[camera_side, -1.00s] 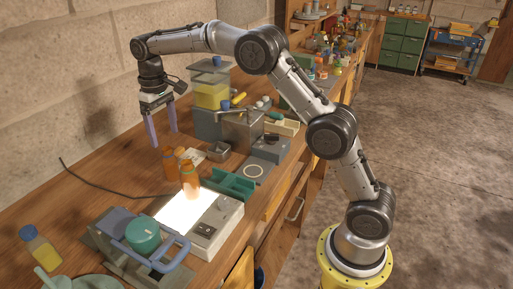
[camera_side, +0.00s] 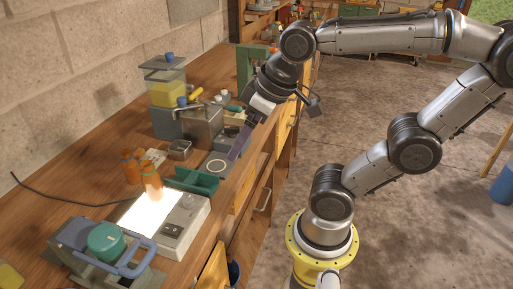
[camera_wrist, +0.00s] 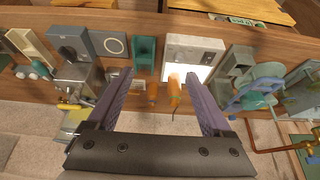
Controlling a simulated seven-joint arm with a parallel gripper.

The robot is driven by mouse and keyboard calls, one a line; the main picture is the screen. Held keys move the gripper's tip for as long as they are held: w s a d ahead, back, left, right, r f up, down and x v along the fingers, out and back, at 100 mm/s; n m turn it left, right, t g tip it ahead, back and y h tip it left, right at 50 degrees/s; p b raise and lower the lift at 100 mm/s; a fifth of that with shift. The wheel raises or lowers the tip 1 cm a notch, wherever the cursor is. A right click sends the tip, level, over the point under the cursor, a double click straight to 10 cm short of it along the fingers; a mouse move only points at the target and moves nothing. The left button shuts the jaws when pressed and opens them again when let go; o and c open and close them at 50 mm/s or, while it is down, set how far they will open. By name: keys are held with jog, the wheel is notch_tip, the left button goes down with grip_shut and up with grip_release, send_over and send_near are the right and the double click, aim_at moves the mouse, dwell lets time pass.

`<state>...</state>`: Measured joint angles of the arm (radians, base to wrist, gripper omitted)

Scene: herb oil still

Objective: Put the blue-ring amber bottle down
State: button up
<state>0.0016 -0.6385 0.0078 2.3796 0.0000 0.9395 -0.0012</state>
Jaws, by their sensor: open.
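Amber bottles stand close together in the side view. One amber bottle (camera_side: 151,182) is upright at the back end of the glowing panel (camera_side: 140,217), and another amber bottle (camera_side: 131,171) stands just behind it on the bench. In the wrist view, one amber bottle (camera_wrist: 174,92) and another (camera_wrist: 153,91) show beyond and between the fingers. No blue ring can be made out on any bottle. My gripper (camera_side: 235,152) is open and empty, tilted above the bench's front edge, right of the bottles and apart from them. It also shows in the wrist view (camera_wrist: 161,76).
A green tray (camera_side: 190,181) lies between the bottles and the front edge. A clamp-like device with a blue handle and green lid (camera_side: 105,241) sits at the front left. A metal box (camera_side: 203,125) and a yellow-filled container (camera_side: 167,93) stand farther back. A cable (camera_side: 60,200) crosses the bench.

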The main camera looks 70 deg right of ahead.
jog(key=shift+o, duration=0.5)
jog(key=s+f, duration=0.2)
jog(key=shift+s+f, duration=0.1)
jog(key=shift+s, duration=0.3)
